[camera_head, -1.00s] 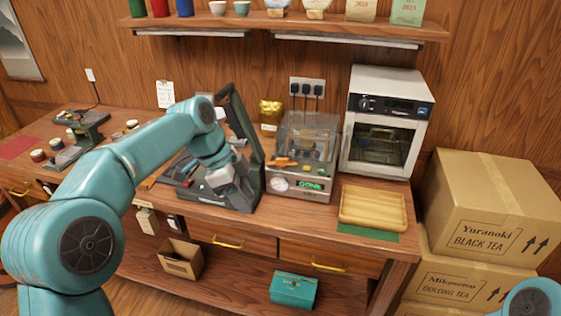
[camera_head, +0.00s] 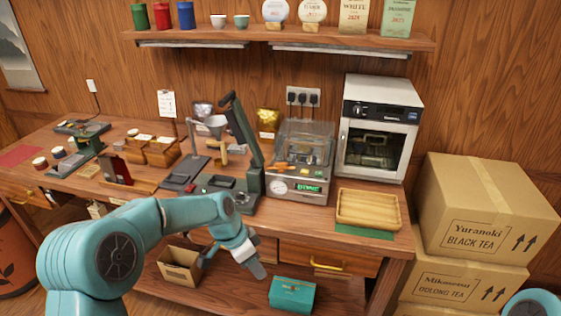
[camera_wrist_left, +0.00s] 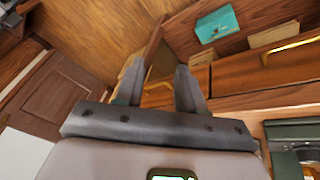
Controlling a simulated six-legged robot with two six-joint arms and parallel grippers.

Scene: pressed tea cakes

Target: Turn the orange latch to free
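The orange latch (camera_head: 281,166) is on the front of a clear-lidded machine (camera_head: 299,190) with a round gauge and a green display reading "DONE". The lid looks closed; the latch's exact angle is too small to tell. My left gripper (camera_head: 258,270) hangs low in front of the counter, well below and left of the latch, apart from it. In the left wrist view its two fingers (camera_wrist_left: 160,82) are spread with nothing between them. The latch is not seen in the wrist view. My right gripper is out of view.
A dark lever press (camera_head: 248,160) stands left of the machine. A white oven (camera_head: 380,125) and a wooden tray (camera_head: 369,208) are to its right. A teal box (camera_head: 292,293) and an open carton (camera_head: 180,265) lie on the lower shelf. Boxes (camera_head: 487,210) are stacked at right.

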